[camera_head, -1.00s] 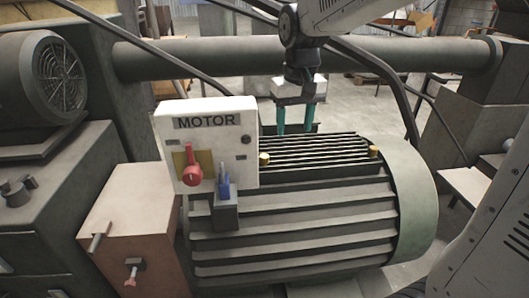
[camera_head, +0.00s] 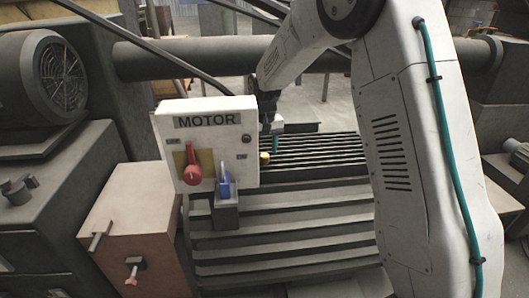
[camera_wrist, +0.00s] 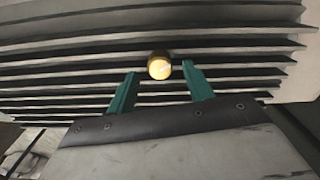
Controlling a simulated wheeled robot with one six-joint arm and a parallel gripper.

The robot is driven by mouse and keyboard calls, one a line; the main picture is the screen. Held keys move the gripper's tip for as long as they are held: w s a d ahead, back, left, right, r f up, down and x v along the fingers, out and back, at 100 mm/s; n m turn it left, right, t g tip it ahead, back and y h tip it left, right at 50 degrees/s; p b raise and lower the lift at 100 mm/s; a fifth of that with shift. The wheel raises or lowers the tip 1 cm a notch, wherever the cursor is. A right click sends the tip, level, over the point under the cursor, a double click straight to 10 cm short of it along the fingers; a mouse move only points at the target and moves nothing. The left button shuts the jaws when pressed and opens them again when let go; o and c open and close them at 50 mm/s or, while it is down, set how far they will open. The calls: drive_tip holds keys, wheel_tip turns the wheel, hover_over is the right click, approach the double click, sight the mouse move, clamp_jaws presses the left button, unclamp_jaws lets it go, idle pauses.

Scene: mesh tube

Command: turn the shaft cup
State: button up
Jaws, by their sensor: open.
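A small brass-coloured cup (camera_head: 265,157) sits on the finned motor body (camera_head: 290,236), just right of the MOTOR panel. In the wrist view a round brass cup (camera_wrist: 159,67) shows against the dark fins, beyond and between the tips of my teal fingers. I take it to be the same cup, but cannot be certain. My gripper (camera_wrist: 160,75) is open and empty, with no visible contact with the cup. In the head view my gripper (camera_head: 272,135) is partly hidden behind the panel's right edge. My arm covers the right part of the motor.
A large pipe (camera_head: 180,58) runs behind. A brown box (camera_head: 131,225) with handles stands at the left. A dark cable crosses the upper left.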

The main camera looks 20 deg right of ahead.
sight(265, 155)
drive_tip(key=shift+f, duration=0.9)
drive_tip(key=c, duration=1)
drive_tip(key=shift+m, duration=2.5)
drive_tip(key=o, duration=1)
wheel_tip(265, 155, up, 8)
drive_tip(key=shift+f, duration=0.1)
